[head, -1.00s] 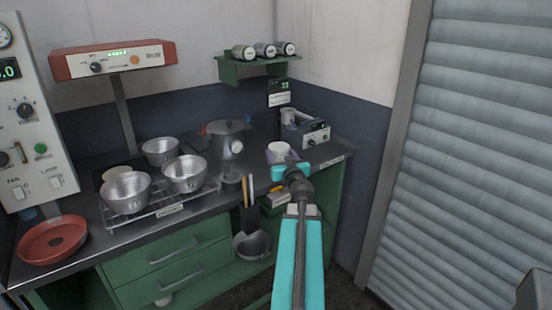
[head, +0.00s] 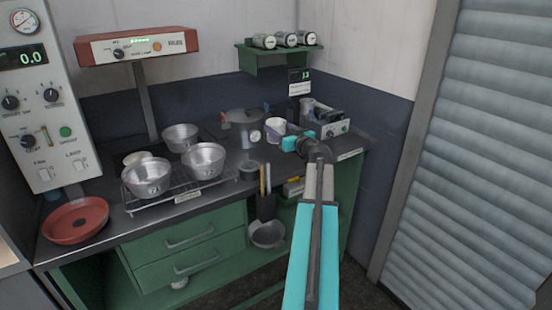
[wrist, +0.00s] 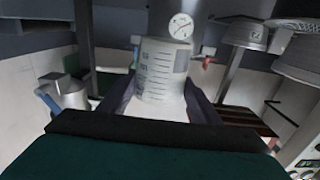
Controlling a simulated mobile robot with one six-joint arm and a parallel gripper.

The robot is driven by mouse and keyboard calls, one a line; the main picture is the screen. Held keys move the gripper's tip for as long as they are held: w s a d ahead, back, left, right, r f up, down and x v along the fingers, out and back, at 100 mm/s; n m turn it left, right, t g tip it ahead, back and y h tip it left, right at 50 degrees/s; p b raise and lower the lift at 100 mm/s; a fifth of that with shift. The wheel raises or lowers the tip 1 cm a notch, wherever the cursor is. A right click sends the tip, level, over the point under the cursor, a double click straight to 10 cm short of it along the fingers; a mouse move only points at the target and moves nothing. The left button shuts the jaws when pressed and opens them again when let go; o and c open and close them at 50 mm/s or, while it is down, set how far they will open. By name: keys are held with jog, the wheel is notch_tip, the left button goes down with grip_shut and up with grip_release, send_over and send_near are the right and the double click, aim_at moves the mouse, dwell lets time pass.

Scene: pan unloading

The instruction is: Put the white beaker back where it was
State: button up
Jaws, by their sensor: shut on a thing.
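The white beaker (head: 275,126) shows in the head view above the back of the counter, just right of the lidded metal pot (head: 243,130). In the wrist view the beaker (wrist: 162,68) stands between my two dark fingers, its printed marks facing the camera. My gripper (head: 279,137) is shut on the beaker. My teal wrist part hides some of the beaker's lower side in the head view. I cannot tell whether its base touches the counter.
A grey box device (head: 326,124) and a pale cup (head: 306,107) stand right of the beaker. Metal bowls (head: 147,177) sit on a wire rack to the left, near a red pan (head: 76,220). A green shelf (head: 278,51) with jars hangs above.

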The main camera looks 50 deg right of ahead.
jog(key=shift+w+d+r, duration=0.35)
jog(key=shift+d+r, duration=0.05)
jog(key=shift+r, duration=0.35)
jog(key=shift+f, duration=3.15)
jog(key=shift+f, duration=0.1)
jog(key=shift+f, duration=1.8)
jog(key=shift+f, duration=0.1)
